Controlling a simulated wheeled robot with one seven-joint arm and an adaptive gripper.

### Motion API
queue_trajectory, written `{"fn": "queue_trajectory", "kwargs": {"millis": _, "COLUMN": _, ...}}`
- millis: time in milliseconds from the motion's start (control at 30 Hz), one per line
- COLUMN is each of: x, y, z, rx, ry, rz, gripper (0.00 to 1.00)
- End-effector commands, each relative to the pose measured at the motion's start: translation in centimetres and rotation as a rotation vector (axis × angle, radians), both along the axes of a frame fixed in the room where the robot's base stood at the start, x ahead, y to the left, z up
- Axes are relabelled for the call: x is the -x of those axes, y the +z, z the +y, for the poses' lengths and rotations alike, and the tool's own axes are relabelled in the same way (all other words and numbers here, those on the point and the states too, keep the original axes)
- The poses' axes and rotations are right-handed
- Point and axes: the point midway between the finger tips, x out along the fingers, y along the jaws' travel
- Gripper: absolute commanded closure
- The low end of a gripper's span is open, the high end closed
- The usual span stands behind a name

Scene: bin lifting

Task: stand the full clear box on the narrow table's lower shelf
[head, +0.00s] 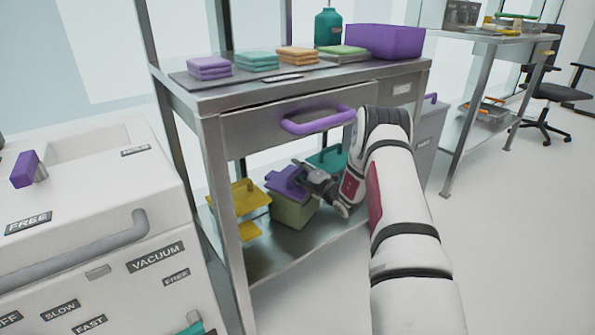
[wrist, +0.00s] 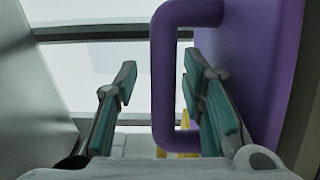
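A box with an olive-green body (head: 292,211) and a purple lid (head: 284,181) stands on the lower shelf (head: 265,256) of the metal table. I cannot tell whether this is the clear box or whether it is full. My gripper (head: 303,174) is at the purple lid in the head view. In the wrist view my gripper (wrist: 160,82) is open, with one finger on each side of a purple handle bar (wrist: 163,80). The right finger passes inside the handle loop. A gap shows between the left finger and the bar. A large purple surface (wrist: 250,60) stands at the right.
Yellow items (head: 250,198) lie left of the box, and a teal item (head: 328,158) is behind it. A drawer with a purple handle (head: 318,120) is above the shelf. A second table (head: 490,36) has trays on its lower shelf.

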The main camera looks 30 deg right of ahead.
Motion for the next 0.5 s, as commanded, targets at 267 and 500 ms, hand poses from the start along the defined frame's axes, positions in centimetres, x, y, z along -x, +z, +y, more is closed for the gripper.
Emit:
{"fn": "queue_trajectory", "kwargs": {"millis": 267, "x": 1.4, "y": 0.1, "z": -0.3, "rx": -0.001, "ry": -0.002, "rz": 0.003, "gripper": 0.63}}
{"fn": "queue_trajectory", "kwargs": {"millis": 500, "x": 6.2, "y": 0.2, "z": -0.7, "rx": -0.003, "ry": -0.004, "rz": 0.003, "gripper": 0.63}}
